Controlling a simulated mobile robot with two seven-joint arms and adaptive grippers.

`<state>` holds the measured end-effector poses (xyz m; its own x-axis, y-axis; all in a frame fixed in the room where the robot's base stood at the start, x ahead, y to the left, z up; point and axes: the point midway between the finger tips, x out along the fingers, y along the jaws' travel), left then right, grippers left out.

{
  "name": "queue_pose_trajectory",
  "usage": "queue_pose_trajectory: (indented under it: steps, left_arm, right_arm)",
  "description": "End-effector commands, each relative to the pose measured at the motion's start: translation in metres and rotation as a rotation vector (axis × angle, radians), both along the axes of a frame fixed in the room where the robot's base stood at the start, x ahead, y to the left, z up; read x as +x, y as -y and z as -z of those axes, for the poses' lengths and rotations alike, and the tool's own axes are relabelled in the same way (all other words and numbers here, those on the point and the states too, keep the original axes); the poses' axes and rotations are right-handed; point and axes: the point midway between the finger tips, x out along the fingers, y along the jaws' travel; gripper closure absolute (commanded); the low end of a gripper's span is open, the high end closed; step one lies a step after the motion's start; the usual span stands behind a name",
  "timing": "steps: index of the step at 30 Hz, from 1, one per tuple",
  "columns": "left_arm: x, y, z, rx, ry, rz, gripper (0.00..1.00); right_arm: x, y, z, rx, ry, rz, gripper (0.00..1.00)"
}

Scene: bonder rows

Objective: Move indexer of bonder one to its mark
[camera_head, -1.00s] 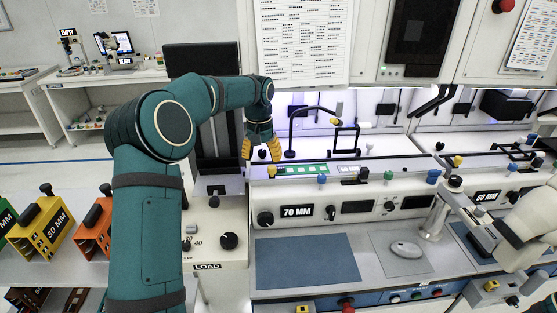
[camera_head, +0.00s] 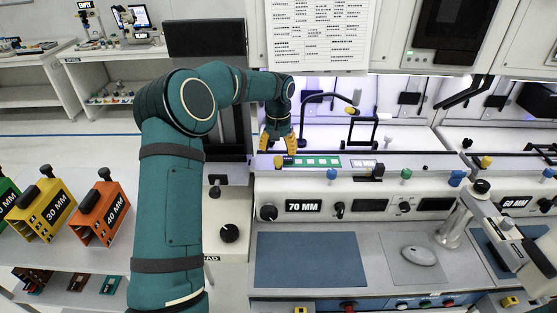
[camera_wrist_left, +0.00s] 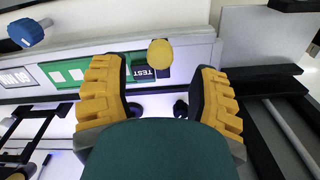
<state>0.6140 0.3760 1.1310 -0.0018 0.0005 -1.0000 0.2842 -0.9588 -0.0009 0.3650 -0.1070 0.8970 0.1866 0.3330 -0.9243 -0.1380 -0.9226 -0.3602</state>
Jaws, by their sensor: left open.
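Bonder one's front panel carries a 70 MM sign (camera_head: 303,205). A yellow knob (camera_head: 278,161) stands at the left end of its rail, beside a green and white strip (camera_head: 316,161). I cannot tell for certain which part is the indexer. My left gripper (camera_head: 278,146) has yellow fingers and is spread open just above and behind this knob. In the left wrist view, the yellow knob (camera_wrist_left: 160,53) shows between the finger lines, beyond the tips, with a dark TEST label beside it. No contact is visible.
A blue knob (camera_head: 331,174) and a green knob (camera_head: 406,174) stand to the right along the panel. A black lamp arm (camera_head: 318,97) rises behind the rail. A grey mouse (camera_head: 420,255) lies on the desk. Yellow and orange blocks (camera_head: 98,212) stand at left.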

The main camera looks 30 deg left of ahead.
Motion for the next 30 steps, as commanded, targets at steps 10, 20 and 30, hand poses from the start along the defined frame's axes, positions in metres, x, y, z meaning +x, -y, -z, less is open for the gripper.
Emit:
queue_pose_trajectory:
  steps: [10, 20, 30]
  left_arm:
    - [0.0, 0.0, 0.042, -0.001, 0.0, 0.0, 0.39]
    - [0.0, 0.0, 0.045, -0.001, 0.001, 0.0, 0.39]
    - [0.0, 0.0, 0.045, -0.001, 0.001, 0.0, 1.0]
  right_arm:
    - [0.0, 0.0, 0.0, 0.0, 0.0, 0.0, 0.53]
    - [0.0, 0.0, 0.0, 0.0, 0.0, 0.0, 0.53]
    - [0.0, 0.0, 0.0, 0.0, 0.0, 0.0, 0.53]
